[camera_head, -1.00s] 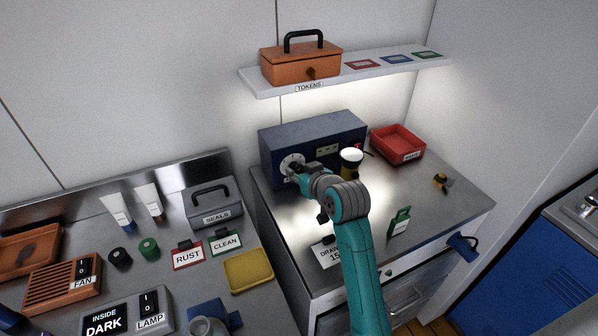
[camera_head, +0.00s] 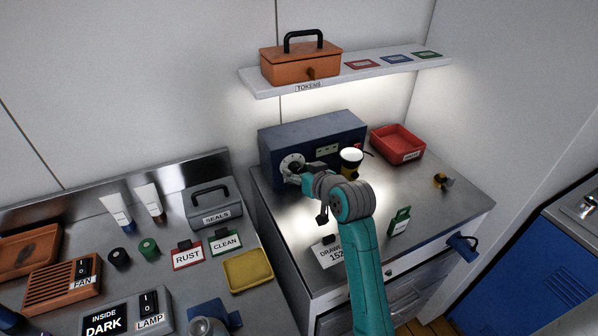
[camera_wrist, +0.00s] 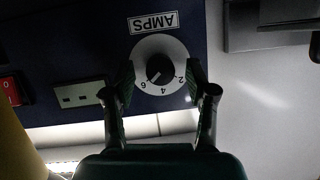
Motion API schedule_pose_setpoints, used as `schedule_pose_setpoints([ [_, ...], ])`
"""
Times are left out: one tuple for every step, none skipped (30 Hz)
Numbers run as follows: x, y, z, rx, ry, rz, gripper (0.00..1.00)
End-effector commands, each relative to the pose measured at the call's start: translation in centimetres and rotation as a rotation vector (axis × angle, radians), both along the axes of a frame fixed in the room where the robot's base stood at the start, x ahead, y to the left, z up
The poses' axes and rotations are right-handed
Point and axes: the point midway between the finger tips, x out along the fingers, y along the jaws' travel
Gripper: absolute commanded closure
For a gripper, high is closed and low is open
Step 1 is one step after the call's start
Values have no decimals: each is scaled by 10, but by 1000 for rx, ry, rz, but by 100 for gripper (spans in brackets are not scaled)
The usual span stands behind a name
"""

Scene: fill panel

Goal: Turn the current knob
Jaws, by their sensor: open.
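The current knob (camera_wrist: 160,69) is a dark knob on a white dial (camera_wrist: 170,44) labelled AMPS, with digits around it, upside down in the wrist view. It sits on the front of the dark blue power box (camera_head: 313,143), where the dial shows at the left end (camera_head: 291,163). My gripper (camera_wrist: 163,82) is open, with one finger on each side of the dial in the wrist view. The fingers appear apart from the knob, though contact cannot be told for certain. In the head view my arm reaches to the dial and partly hides it.
A red tray (camera_head: 398,144) is at the back right. A drawer card (camera_head: 332,250) and a green tag (camera_head: 400,221) lie on the steel top. A grey SEALS case (camera_head: 213,203) stands left.

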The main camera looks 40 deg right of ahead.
Motion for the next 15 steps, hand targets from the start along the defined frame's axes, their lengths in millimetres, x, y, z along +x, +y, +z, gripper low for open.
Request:
schedule_pose_setpoints([
  [-4,0,1,0,0,-1,44],
  [-8,1,3,-1,-1,-1,44],
  [-13,1,5,-1,-1,-1,44],
  [-17,2,6,-1,-1,-1,44],
  [-22,2,9,-1,-1,-2,44],
  [-29,3,12,-1,-2,-2,44],
  [-35,3,14,-2,-2,-3,44],
  [-41,4,16,0,-1,-2,44],
  [-49,5,19,0,-2,-2,44],
  [-54,6,22,-1,-2,-1,44],
  [-60,7,24,0,-2,-2,44],
  [-67,7,27,0,-3,-3,44],
  [-72,7,29,0,-1,-3,44],
  [-77,8,31,0,-1,-3,44],
  [-82,9,33,-1,-2,-2,44],
])
